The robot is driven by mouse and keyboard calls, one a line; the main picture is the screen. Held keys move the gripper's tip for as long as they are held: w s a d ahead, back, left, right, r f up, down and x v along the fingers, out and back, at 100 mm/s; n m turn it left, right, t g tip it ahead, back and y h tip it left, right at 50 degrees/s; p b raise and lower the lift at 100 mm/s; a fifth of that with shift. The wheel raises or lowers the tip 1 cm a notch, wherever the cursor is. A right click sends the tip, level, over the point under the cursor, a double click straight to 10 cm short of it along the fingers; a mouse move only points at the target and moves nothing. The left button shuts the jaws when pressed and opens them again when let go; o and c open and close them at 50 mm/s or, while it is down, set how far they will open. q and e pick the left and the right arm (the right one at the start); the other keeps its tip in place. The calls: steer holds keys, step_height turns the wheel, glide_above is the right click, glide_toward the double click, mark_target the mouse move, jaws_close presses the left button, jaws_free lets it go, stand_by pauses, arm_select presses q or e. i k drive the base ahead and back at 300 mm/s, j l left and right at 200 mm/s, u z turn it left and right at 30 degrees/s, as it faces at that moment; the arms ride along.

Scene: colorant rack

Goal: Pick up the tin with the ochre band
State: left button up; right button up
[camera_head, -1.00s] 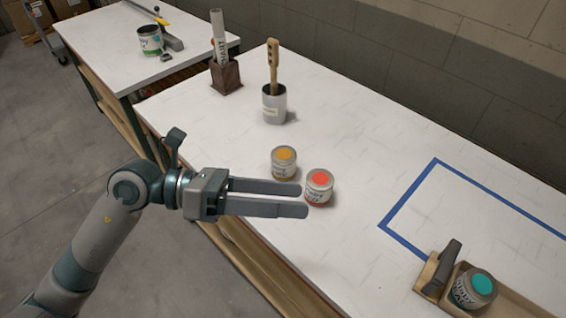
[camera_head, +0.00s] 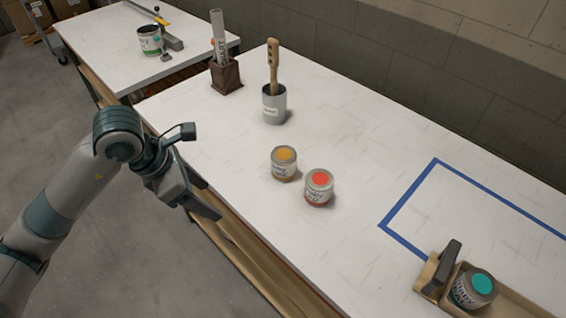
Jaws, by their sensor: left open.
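The tin with the ochre band (camera_head: 284,164) stands upright on the white table, with an ochre spot on its lid. A tin with a red-orange lid spot (camera_head: 319,188) stands close beside it, to the right and nearer. My left gripper (camera_head: 207,208) is left of both tins at the table's front edge, apart from them and holding nothing. Its fingers point down and to the right, seen nearly edge-on. My right gripper is not in view.
A grey pot with a wooden-handled tool (camera_head: 274,104) and a brown holder with a rolled tube (camera_head: 226,76) stand behind the tins. A teal-lidded tin (camera_head: 473,288) sits in a wooden tray (camera_head: 520,304) at lower right. Blue tape (camera_head: 407,195) outlines a bare area.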

mark_target(284, 158)
steer(key=j+z, duration=0.2)
steer(key=z, duration=0.25)
steer(key=j+z, duration=0.15)
steer(key=z, duration=0.3)
steer(key=k+j+z, duration=0.1)
steer(key=z, duration=0.35)
